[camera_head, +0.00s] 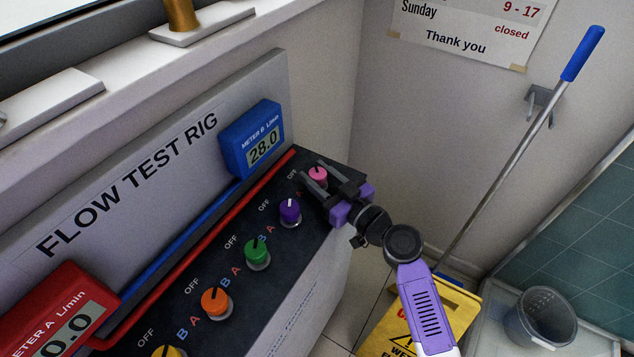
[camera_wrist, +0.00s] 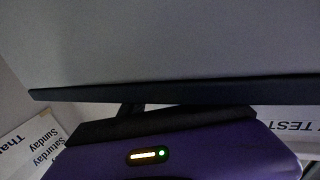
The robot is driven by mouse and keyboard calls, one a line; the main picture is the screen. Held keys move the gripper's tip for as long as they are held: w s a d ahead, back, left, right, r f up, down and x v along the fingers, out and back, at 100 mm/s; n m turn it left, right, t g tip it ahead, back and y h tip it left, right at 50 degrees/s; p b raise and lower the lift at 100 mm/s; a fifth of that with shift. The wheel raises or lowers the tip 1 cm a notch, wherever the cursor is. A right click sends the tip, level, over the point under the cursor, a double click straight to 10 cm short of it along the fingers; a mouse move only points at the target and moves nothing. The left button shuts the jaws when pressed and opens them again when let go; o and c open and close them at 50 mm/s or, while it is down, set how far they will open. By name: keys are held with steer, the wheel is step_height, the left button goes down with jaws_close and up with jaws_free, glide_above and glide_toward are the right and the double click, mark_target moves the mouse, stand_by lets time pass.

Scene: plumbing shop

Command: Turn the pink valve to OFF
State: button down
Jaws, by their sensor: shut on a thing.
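The pink valve (camera_head: 317,176) is a round knob at the far right end of a row of valves on the flow test rig's dark panel (camera_head: 222,254). An OFF label (camera_head: 292,174) is printed to its left. My gripper (camera_head: 316,177) is at the pink valve, its two dark fingers on either side of the knob and shut on it. The fingers hide part of the knob, and I cannot tell where its pointer is. The wrist view shows a grey surface, a dark edge and a purple body, and the valve is not visible there.
Purple (camera_head: 290,213), green (camera_head: 257,254) and orange (camera_head: 216,303) valves stand in the same row, with a yellow one (camera_head: 168,352) at the bottom edge. Blue meter B (camera_head: 252,138) reads 28.0 behind the panel. A mop handle (camera_head: 500,165), grey bucket (camera_head: 540,318) and yellow sign (camera_head: 385,325) are at the right.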

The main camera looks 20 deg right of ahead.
steer(key=n+g+y+b, duration=0.1)
steer(key=y+b, duration=0.1)
steer(key=b, duration=0.1)
steer(key=f+n+g+y+b, duration=0.1)
steer(key=n+y+b, duration=0.1)
steer(key=b, duration=0.2)
steer(key=shift+d, duration=0.1)
steer(key=n+g+y+b, duration=0.1)
steer(key=n+y+b, duration=0.1)
steer(key=b, duration=0.3)
steer(key=shift+g, duration=0.4)
steer(key=n+g+y+b, duration=0.1)
steer(key=b, duration=0.1)
steer(key=n+g+y+b, duration=0.1)
steer(key=y+b, duration=0.1)
steer(key=shift+r+g, duration=0.25)
steer(key=shift+g, duration=0.15)
steer(key=shift+r+n+g+y+b, duration=0.1)
steer(key=shift+n+g+y+b, duration=0.4)
steer(key=shift+n+g+b, duration=0.45)
steer(key=shift+r+b, duration=0.15)
steer(key=shift+b, duration=0.25)
steer(key=c, duration=0.9)
jaws_free()
steer(key=shift+a, duration=0.2)
